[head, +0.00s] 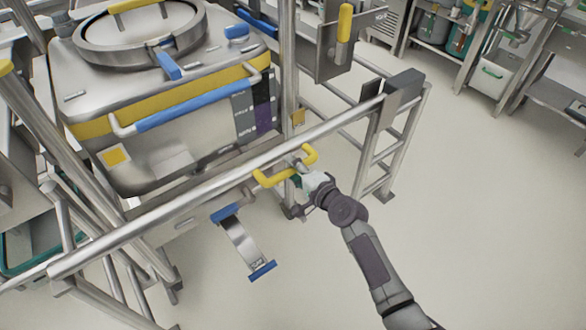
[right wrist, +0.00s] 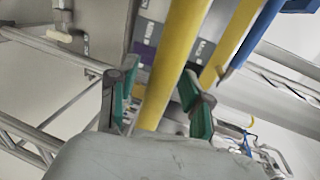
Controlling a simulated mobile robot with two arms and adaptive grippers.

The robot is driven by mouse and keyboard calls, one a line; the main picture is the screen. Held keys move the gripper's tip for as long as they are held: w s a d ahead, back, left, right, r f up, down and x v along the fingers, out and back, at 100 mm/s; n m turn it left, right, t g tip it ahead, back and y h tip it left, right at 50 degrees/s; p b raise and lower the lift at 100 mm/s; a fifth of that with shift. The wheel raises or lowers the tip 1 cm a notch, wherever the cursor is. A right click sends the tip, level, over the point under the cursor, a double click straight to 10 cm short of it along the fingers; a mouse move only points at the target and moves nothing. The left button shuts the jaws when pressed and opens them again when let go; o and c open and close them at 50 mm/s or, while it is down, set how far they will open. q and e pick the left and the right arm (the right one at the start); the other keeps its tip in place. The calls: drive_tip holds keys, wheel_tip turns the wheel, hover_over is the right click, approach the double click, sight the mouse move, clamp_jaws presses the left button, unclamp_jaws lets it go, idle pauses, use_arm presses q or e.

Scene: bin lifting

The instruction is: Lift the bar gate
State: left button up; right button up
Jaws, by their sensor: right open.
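The bar gate (head: 190,193) is a long metal bar running from lower left to upper right across the front of the bin in the head view. A yellow handle (head: 268,179) shows at the bar, right of its middle. My right gripper (head: 302,180) is at this handle. In the right wrist view its two teal-lined fingers (right wrist: 158,78) stand apart, with a yellow bar (right wrist: 172,65) passing between them. Gaps show there, and I cannot tell whether either finger touches it. My left gripper is not in view.
A large metal bin (head: 85,80) with a round lid, blue handles and a yellow band stands behind the bar. A blue-edged metal pedal (head: 242,242) hangs below. The floor (head: 480,220) at right is clear. Shelving (head: 440,25) stands at the back.

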clamp_jaws()
idle(0.3)
